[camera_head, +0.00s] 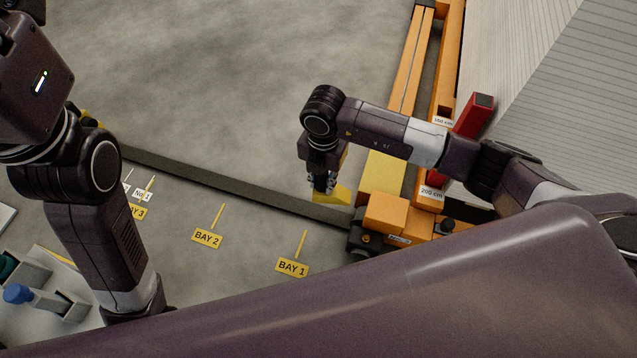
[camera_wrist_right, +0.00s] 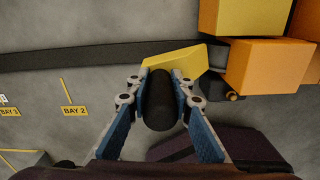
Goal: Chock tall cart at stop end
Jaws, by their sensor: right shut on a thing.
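My right gripper (camera_head: 323,187) points down and is shut on a dark rounded handle (camera_wrist_right: 159,100), which also shows between the blue-padded fingers in the right wrist view. A yellow wedge chock (camera_wrist_right: 180,61) shows just beyond the handle; its sloped end also shows in the head view (camera_head: 340,194), beside the dark floor rail. An orange and yellow cart-like unit (camera_head: 386,213) stands close to the right of the chock. I cannot tell whether the chock touches it or a wheel. My left arm is at the left, but its gripper is out of sight.
A dark rail (camera_head: 235,190) crosses the floor. Yellow signs for BAY 1 (camera_head: 292,268) and BAY 2 (camera_head: 207,239) lie in front of it. An orange beam (camera_head: 409,62) runs away at the right, near a red post (camera_head: 474,115). The floor behind the rail is clear.

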